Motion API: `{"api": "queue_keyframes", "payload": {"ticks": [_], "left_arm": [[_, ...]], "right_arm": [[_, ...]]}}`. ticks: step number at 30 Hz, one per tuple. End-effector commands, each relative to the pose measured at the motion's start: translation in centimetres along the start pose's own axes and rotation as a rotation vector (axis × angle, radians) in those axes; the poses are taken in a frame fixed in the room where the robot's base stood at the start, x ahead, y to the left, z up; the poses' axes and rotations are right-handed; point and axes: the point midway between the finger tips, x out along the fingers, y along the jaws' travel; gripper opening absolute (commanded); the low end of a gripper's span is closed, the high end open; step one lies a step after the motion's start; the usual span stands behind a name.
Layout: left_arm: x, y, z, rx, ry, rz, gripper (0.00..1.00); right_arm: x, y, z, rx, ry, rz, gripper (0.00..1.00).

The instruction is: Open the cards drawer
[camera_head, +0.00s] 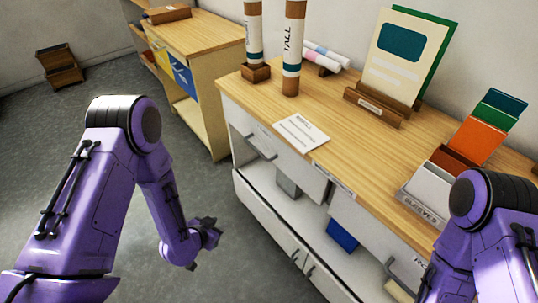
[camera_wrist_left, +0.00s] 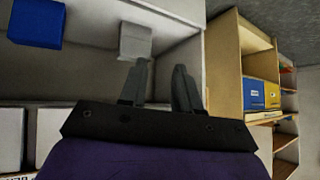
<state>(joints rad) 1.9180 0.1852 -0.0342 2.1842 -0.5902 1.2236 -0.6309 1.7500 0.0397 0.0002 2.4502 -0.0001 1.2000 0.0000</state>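The white cabinet (camera_head: 232,122) with a wooden top has two drawer fronts with grey bar handles. One handle (camera_head: 262,147) is at the left, the other (camera_head: 404,276) at the lower right. I cannot read which drawer is marked for cards; the small label (camera_head: 335,180) on the front edge is too small. My left gripper (camera_head: 208,236) is low over the floor, left of the cabinet front and apart from both handles. In the left wrist view, its two fingers (camera_wrist_left: 160,85) stand apart with nothing between them. My right arm is at the lower right; its gripper is out of view.
An open shelf below the drawers holds a blue box (camera_head: 342,236) and a grey box (camera_head: 288,185). The top bears poster tubes (camera_head: 293,50), a paper (camera_head: 301,132), a card stand (camera_head: 376,106) and a sleeves box (camera_head: 428,187). A wooden cabinet (camera_head: 210,117) stands behind left.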

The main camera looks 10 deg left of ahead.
Motion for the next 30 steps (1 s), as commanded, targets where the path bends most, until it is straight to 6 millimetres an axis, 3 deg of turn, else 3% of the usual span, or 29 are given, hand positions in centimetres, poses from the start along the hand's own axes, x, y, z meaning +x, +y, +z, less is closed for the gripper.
{"api": "queue_keyframes", "payload": {"ticks": [1, 3, 6, 9, 14, 24, 30], "left_arm": [[3.6, -1.3, -3.9, 0.242, 0.166, 0.033, 0.32], [5.3, -2.7, -9.8, 0.623, 0.377, 0.042, 0.32], [5.6, -4.6, -15.9, 1.098, 0.606, -0.025, 0.32], [5.0, -5.9, -19.1, 1.419, 0.735, -0.106, 0.32], [4.9, -6.2, -21.1, 1.595, 0.798, -0.155, 0.32], [10.2, -3.2, -24.8, 1.592, 0.795, -0.150, 0.32], [12.0, -2.3, -26.0, 1.590, 0.794, -0.151, 0.32]], "right_arm": [[2.6, -0.2, 1.1, 0.000, 0.000, 0.000, 0.43], [4.0, -0.4, 1.6, 0.000, 0.000, 0.000, 0.43], [5.4, -0.5, 2.2, 0.000, 0.000, 0.000, 0.43], [6.1, -0.6, 2.5, 0.000, 0.000, 0.000, 0.43], [6.0, -0.5, 2.5, 0.000, 0.000, 0.000, 0.43], [5.2, -0.5, 2.1, 0.000, 0.000, 0.000, 0.43], [5.1, -0.5, 2.1, 0.000, 0.000, 0.000, 0.43]]}}
